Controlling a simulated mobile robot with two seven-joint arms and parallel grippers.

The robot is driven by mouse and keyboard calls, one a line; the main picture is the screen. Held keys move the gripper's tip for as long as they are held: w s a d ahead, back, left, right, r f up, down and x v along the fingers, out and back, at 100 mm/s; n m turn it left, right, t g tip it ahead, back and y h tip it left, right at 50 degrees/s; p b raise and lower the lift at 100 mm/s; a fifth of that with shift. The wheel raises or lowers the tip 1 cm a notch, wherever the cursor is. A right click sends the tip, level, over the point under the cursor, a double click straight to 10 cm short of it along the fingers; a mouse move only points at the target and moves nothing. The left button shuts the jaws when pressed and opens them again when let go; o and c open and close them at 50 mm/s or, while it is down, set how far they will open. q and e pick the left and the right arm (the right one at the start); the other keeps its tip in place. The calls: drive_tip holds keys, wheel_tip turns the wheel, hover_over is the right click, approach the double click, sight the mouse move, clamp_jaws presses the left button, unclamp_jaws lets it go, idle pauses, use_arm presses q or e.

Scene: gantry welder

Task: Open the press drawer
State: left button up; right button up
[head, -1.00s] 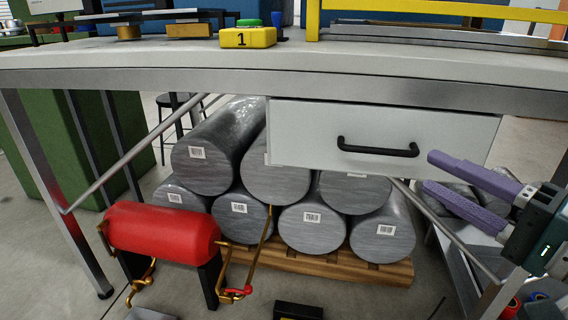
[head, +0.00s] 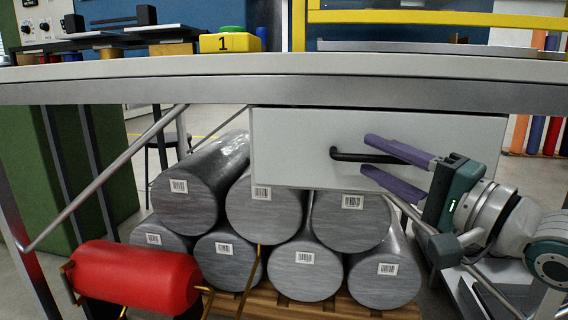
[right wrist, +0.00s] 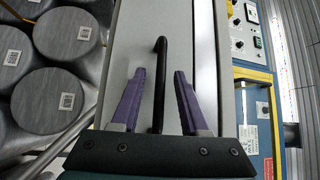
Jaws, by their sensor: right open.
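The press drawer (head: 290,150) is a white-grey front under the workbench. It looks closed against the bench frame. Its black bar handle (head: 347,155) lies horizontally across the front. My right gripper (head: 367,156) has purple fingers and is open, one finger above the handle and one below it. In the right wrist view the handle (right wrist: 160,85) runs between the two spread fingers (right wrist: 157,75), with a gap visible on the right side. Contact with the handle cannot be told. My left gripper is not in view.
The workbench top (head: 300,66) overhangs the drawer. Several grey cylinders (head: 265,208) are stacked on a wooden pallet (head: 270,300) below.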

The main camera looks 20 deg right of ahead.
drive_tip(key=shift+w, duration=0.25)
clamp_jaws()
idle(1.4)
